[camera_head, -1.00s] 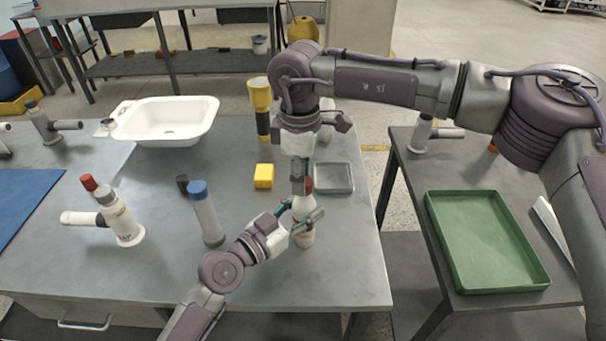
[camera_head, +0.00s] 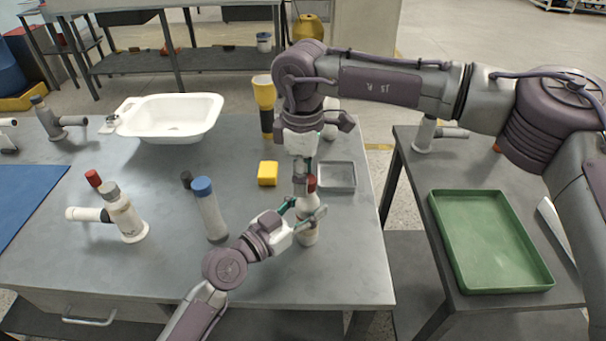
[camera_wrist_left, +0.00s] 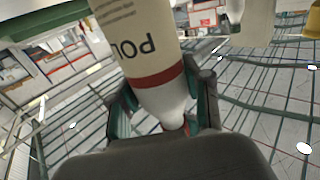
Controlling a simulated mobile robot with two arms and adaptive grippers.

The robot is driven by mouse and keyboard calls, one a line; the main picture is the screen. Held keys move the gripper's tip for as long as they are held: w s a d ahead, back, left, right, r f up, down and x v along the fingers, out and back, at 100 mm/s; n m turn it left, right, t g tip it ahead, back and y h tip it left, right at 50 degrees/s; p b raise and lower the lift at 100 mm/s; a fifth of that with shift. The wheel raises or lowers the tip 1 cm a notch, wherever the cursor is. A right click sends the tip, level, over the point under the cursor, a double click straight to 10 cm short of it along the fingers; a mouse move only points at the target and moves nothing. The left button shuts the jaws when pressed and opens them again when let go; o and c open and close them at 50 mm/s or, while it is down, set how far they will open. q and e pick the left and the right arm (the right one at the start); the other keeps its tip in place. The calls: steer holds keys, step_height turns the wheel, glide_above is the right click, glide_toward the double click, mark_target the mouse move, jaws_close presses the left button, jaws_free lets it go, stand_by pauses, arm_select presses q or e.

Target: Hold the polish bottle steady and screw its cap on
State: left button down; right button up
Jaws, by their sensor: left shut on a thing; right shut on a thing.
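The left wrist view shows the bottle (camera_wrist_left: 140,45) close up, with dark "POL" lettering, a red band and a tapering white shoulder between the fingers (camera_wrist_left: 165,110). My right gripper (camera_head: 302,180) points down just above the bottle, shut on the red cap (camera_head: 312,184), which is partly hidden by the fingers. I cannot tell whether the cap is seated on the neck.
A grey tray (camera_head: 353,188) and yellow block (camera_head: 268,173) lie behind the bottle. A blue-capped bottle (camera_head: 208,210) and a white fitting (camera_head: 125,215) stand to the left. A white basin (camera_head: 207,125) is at the back. A green tray (camera_head: 435,215) sits on the right table.

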steer(key=shift+s+a+f, duration=0.1)
steer(key=shift+s, duration=0.1)
steer(key=o, duration=0.7)
steer(key=shift+c, duration=0.2)
steer(key=shift+o, duration=0.2)
steer(key=shift+w, duration=0.15)
steer(key=shift+r, duration=2.35)
steer(key=shift+c, duration=0.4)
